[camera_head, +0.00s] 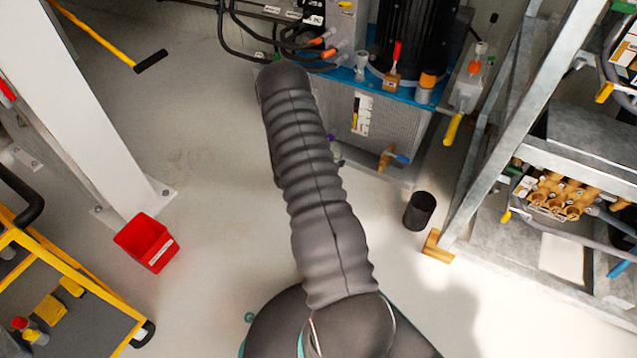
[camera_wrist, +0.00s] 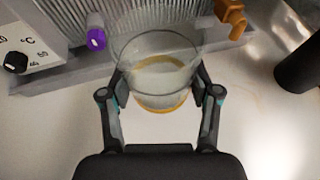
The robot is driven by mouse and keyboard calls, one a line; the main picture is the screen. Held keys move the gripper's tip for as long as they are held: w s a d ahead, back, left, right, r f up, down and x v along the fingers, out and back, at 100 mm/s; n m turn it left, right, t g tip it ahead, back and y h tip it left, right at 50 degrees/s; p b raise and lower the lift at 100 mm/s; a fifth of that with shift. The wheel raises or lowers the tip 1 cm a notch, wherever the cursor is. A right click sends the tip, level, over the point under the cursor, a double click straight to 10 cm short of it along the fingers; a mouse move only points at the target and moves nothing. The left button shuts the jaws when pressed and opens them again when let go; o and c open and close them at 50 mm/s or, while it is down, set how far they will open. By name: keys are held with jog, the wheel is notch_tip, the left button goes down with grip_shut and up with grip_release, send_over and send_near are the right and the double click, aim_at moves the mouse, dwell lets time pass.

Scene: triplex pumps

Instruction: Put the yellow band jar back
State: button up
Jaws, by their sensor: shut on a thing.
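The jar (camera_wrist: 158,75) is clear glass with a yellow band (camera_wrist: 165,107) near its lower edge in the wrist view. My gripper (camera_wrist: 161,88) is shut on it, one finger on each side, and its wide round rim faces the camera. The jar is held in front of a grey ribbed unit, with pale floor below. In the head view my grey sleeved arm reaches toward the pump unit and hides most of the gripper; the jar cannot be made out there.
The grey ribbed unit (camera_head: 385,130) has a purple knob (camera_wrist: 96,38) and an orange-brown valve (camera_wrist: 231,17). A black cylinder (camera_head: 419,211) stands on the floor by a metal rack (camera_head: 500,130). A red bin (camera_head: 147,243) and yellow cart (camera_head: 85,285) are left. Floor between is clear.

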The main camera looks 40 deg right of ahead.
jog(key=s+d+f+m+g, duration=0.1)
jog(key=s+d+f, duration=0.3)
jog(key=d, duration=0.1)
jog(key=w+a+f, duration=0.2)
jog(key=w, duration=0.1)
jog(key=w+a+f+b, duration=0.1)
jog(key=w+a+f, duration=0.1)
jog(key=w+a, duration=0.1)
jog(key=w+a+f, duration=0.2)
jog(key=w, duration=0.1)
jog(key=shift+a+f+b, duration=0.25)
jog(key=shift+b, duration=0.05)
jog(key=shift+f+b, duration=0.4)
jog(key=shift+f, duration=1.55)
jog(key=shift+f, duration=0.15)
jog(key=o, duration=1.4)
